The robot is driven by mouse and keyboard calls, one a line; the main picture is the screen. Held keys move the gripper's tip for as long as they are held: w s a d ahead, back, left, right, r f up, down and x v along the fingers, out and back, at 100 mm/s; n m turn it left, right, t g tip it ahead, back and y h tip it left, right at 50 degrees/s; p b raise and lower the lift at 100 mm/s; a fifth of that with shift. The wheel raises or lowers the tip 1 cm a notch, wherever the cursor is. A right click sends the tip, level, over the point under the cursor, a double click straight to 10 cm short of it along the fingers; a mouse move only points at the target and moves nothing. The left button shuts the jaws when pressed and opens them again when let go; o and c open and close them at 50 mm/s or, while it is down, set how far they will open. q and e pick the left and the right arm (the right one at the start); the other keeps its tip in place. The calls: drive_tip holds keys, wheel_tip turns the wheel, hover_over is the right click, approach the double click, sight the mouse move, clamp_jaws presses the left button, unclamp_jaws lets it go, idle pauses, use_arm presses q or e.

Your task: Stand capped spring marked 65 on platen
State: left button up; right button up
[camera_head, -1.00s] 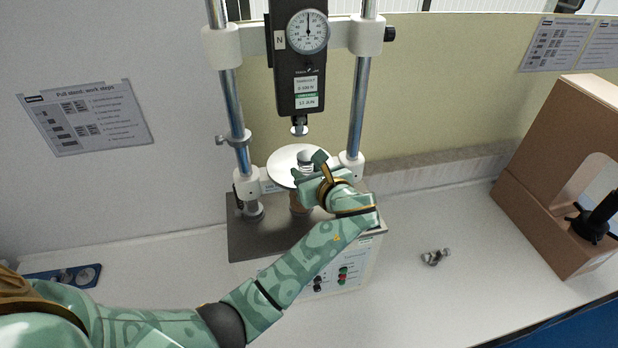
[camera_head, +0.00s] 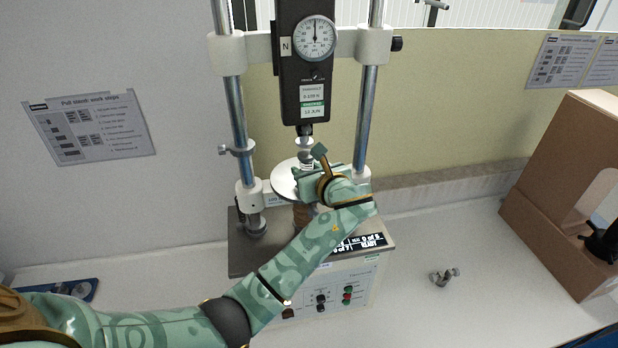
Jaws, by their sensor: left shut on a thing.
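My left gripper (camera_head: 311,168) is over the round white platen (camera_head: 283,182) of the test stand, its hand covering the platen's right part. It is shut on a small capped spring (camera_head: 305,157), which shows as a pale, upright piece between the fingers. The spring is just below the tip of the force gauge (camera_head: 304,95). Whether its foot touches the platen is hidden by the hand, and no marking on it can be read. My right gripper is not in view.
Two steel columns (camera_head: 366,115) flank the platen. The stand's control box (camera_head: 345,285) has buttons and a lit display. Small metal parts (camera_head: 444,276) lie on the bench to the right. A brown frame (camera_head: 560,190) stands at far right. A blue tray (camera_head: 70,289) is at left.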

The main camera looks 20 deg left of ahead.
use_arm(q)
drive_tip(key=shift+w+a+f+b, duration=0.1)
drive_tip(key=shift+w+a+b, duration=0.6)
drive_tip(key=shift+w+b, duration=0.15)
drive_tip(key=shift+f, duration=0.3)
drive_tip(key=shift+w+f, duration=0.1)
drive_tip(key=shift+f, duration=0.05)
drive_tip(key=shift+d+p, duration=0.1)
drive_tip(key=shift+p, duration=1.35)
idle(0.4)
drive_tip(key=o, duration=1.5)
drive_tip(key=shift+c, duration=0.2)
